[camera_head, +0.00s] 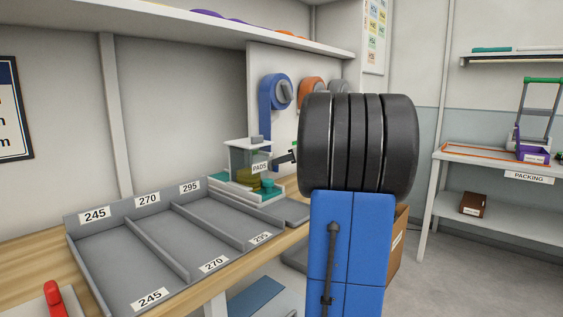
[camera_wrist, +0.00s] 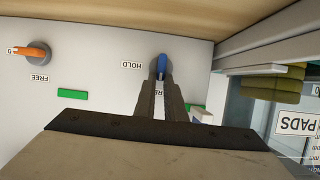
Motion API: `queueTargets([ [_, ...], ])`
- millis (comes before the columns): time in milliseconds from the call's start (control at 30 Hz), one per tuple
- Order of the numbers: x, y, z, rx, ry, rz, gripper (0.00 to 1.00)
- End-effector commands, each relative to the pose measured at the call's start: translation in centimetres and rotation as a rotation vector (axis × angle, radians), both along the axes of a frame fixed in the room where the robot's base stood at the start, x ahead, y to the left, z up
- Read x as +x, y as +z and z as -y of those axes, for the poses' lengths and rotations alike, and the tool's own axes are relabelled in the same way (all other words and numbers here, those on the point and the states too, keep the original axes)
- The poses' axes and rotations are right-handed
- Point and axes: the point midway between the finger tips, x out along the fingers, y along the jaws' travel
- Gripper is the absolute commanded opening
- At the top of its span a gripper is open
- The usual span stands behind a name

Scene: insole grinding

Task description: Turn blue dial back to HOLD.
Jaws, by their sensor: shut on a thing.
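The blue dial (camera_wrist: 161,66) is on the pale wall panel in the upper middle of the wrist view, which shows its labels upside down. A HOLD label (camera_wrist: 131,65) is beside it on the left. Another label (camera_wrist: 159,92) shows between my fingers, partly covered. My gripper (camera_wrist: 160,82) is shut on the dial's blue grip, with its fingers on either side. The grip looks upright in this view, but I cannot tell which label it points to.
An orange dial (camera_wrist: 35,52) with a FREE label (camera_wrist: 40,77) is to the left. The PADS dispenser (camera_head: 250,160) stands close beside my gripper. A grey sorting tray (camera_head: 130,262) fills the bench front. Blue (camera_head: 275,92) and orange (camera_head: 311,90) reels are on the panel above.

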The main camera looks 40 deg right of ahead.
Motion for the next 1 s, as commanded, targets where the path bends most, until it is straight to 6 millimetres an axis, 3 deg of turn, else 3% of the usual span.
queueTargets([
  [367,0.0,-0.1,0.7,0.174,-0.001,-0.014,0.00],
  [1000,0.2,-1.0,2.2,0.773,-0.001,-0.062,0.00],
])
